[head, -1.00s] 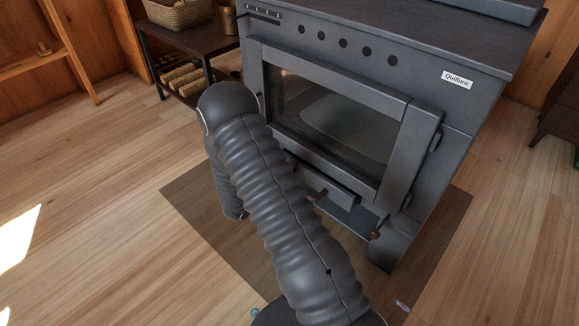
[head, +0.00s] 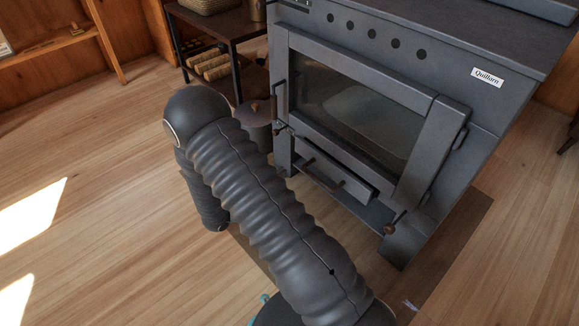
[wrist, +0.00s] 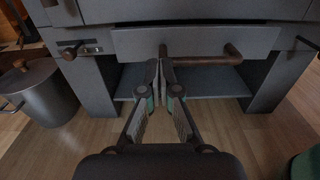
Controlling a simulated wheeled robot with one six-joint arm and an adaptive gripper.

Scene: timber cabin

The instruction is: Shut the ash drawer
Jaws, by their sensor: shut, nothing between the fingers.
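The ash drawer (head: 345,182) is a dark grey front low on the stove (head: 365,140), below the glass door. Its front appears to stand out a little from the stove body. A brown bar handle (head: 318,174) crosses it. In the wrist view the drawer front (wrist: 135,42) spans the upper middle, with the handle (wrist: 205,59) reaching right from near my fingertips. My gripper (wrist: 160,72) is shut and empty, pointing at the drawer just below the handle's left end. I cannot tell whether it touches. My arm hides the gripper in the head view.
A lidded grey bucket (wrist: 45,92) stands left of the stove and also shows in the head view (head: 253,120). A brown-knobbed lever (head: 391,228) sticks out right of the drawer. A shelf with logs (head: 215,66) stands behind left. Open wooden floor lies left.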

